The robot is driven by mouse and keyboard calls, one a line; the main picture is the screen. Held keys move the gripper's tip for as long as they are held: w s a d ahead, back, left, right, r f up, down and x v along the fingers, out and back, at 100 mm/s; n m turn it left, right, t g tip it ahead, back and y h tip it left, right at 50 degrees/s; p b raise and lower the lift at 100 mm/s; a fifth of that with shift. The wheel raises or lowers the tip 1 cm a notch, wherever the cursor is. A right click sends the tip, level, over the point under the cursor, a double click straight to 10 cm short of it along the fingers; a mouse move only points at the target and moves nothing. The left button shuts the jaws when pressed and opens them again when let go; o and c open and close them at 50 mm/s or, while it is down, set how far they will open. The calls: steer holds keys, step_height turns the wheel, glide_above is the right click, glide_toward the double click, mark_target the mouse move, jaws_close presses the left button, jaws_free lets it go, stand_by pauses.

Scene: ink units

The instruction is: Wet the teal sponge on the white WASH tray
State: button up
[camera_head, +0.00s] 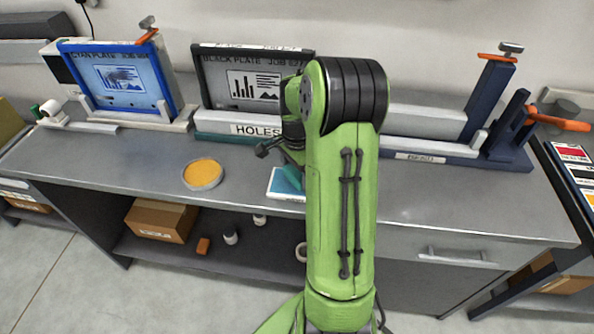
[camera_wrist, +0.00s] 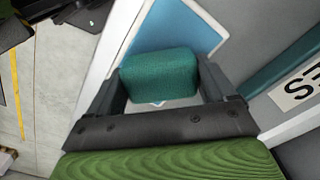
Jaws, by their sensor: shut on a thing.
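The teal sponge (camera_wrist: 160,76) is between the two dark fingers of my gripper (camera_wrist: 165,88) in the wrist view, and the gripper is shut on it. A white tray with a light blue inside (camera_wrist: 214,40) lies behind and below the sponge in that view. In the head view the white tray (camera_head: 283,192) is on the bench front, partly hidden by my green arm. A bit of the sponge (camera_head: 292,177) shows at the tray beside the arm. I cannot tell whether the sponge touches the blue surface. No WASH lettering is readable.
A round dish of orange stuff (camera_head: 203,174) stands left of the tray. A navy stand (camera_head: 489,100) is at right. The bench top right of my arm is clear.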

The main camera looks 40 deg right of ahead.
mark_target(297, 171)
steer(key=shift+f+b, duration=0.4)
steer(key=shift+f, duration=0.2)
stand_by(1.2)
step_height(297, 171, up, 7)
steer(key=p, duration=0.6)
steer(key=shift+r, duration=0.15)
